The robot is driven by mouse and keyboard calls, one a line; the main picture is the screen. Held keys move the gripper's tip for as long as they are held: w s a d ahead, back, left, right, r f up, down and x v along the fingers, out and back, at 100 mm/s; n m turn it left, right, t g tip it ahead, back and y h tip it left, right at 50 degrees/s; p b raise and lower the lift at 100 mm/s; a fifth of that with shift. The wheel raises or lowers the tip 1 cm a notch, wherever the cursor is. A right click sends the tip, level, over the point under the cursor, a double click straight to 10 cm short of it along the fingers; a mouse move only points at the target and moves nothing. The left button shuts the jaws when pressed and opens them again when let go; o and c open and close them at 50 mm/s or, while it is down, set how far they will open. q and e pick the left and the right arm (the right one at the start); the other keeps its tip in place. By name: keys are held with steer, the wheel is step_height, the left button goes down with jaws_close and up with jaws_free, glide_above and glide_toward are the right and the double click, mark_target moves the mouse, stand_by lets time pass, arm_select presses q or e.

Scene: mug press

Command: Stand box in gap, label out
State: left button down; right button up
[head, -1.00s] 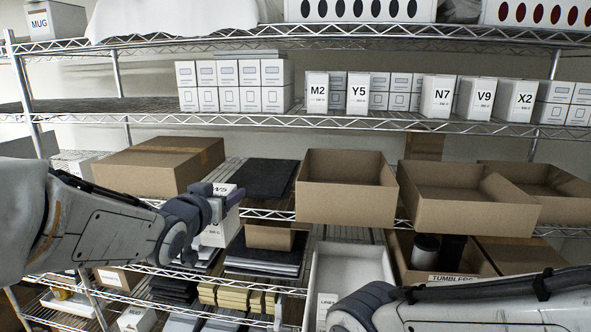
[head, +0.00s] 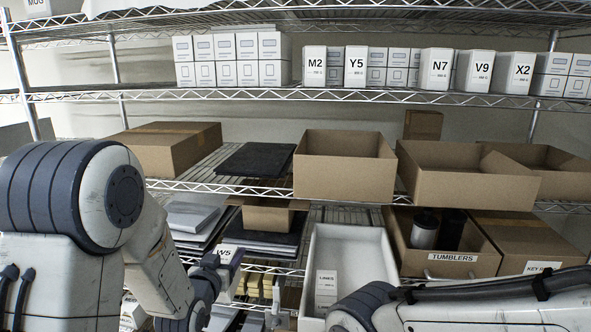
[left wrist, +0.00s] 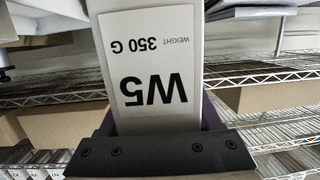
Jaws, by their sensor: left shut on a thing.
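My left gripper (head: 212,275) is shut on a white box (head: 226,252) marked W5, low in front of the shelves. In the left wrist view the box (left wrist: 195,40) sticks out from the jaws, and its label, "W5, weight 350 g", faces the camera upside down. On the upper shelf stands a row of white boxes with labels M2 (head: 315,66), Y5 (head: 356,66), N7 (head: 437,68), V9 (head: 474,70) and X2 (head: 515,72). A gap (head: 291,80) shows left of M2, and a wider one lies between Y5 and N7 with plain boxes behind. My right gripper is out of view.
Open cardboard boxes (head: 345,180) and a closed carton (head: 165,148) stand on the middle shelf. A white bin (head: 375,262) and a TUMBLERS box (head: 453,265) are below. Wire shelf edges (head: 240,190) cross above my left gripper.

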mark_target(220, 302)
arm_select(q)
steer(key=shift+n+y, duration=0.6)
steer(key=shift+y, duration=0.2)
steer(key=s+f+b, duration=0.1)
steer(key=f, duration=0.3)
steer(key=s+a+f, duration=0.1)
steer(key=f, duration=0.3)
steer(key=s+a+f+b, duration=0.1)
steer(key=f, duration=0.3)
steer(key=shift+s+a+f+b, duration=0.1)
steer(key=shift+a+b, duration=0.1)
steer(key=shift+b, duration=0.15)
